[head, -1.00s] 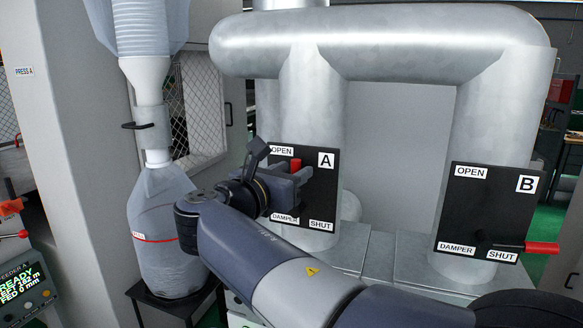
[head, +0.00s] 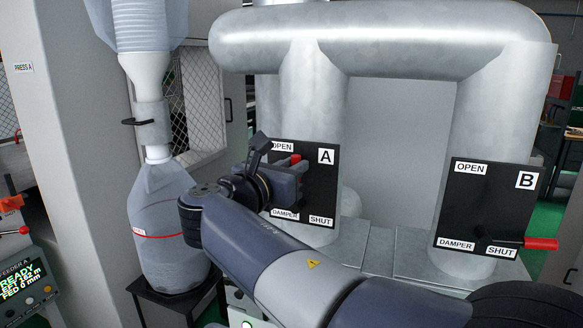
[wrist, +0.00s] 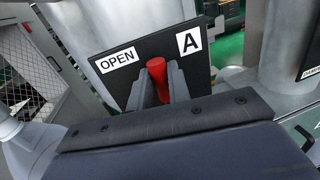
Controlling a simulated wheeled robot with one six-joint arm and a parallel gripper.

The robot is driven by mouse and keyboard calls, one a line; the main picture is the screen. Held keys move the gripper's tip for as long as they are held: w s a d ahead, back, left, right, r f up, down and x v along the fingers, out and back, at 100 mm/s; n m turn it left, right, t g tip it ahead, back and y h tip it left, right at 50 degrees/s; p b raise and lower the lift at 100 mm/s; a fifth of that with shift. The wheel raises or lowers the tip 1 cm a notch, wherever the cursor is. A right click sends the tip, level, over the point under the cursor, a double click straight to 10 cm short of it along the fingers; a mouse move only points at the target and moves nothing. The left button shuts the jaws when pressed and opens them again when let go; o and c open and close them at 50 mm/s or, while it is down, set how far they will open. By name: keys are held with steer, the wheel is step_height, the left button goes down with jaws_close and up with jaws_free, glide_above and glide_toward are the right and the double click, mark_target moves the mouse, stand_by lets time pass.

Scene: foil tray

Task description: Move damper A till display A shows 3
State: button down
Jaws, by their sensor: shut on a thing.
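Damper A's black plate (head: 322,185) is on the left duct, with OPEN at its top left, SHUT at its bottom right and an A label. Its red handle (head: 295,158) points up near the OPEN label. My gripper (wrist: 159,84) is shut on the red handle, one finger on each side of it, in the wrist view. In the head view my gripper covers the plate's left part and the handle's lower part. Display A is not identifiable in these frames.
Damper B's plate (head: 487,205) is on the right duct, its red handle (head: 541,244) pointing right at SHUT. A feeder A panel (head: 22,284) stands at the left edge.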

steer(key=d+m, duration=0.1)
steer(key=d+m+b, duration=0.1)
steer(key=s+d+m, duration=0.1)
steer(key=shift+f+m+g+b, duration=0.25)
steer(key=shift+m+g+b, duration=0.05)
steer(key=shift+m, duration=0.1)
steer(key=c, duration=1.3)
jaws_free()
steer(key=shift+c, duration=0.2)
steer(key=shift+s, duration=0.15)
steer(key=b+v, duration=0.1)
steer(key=v, duration=0.9)
steer(key=shift+s+b, duration=0.3)
steer(key=shift+b, duration=0.1)
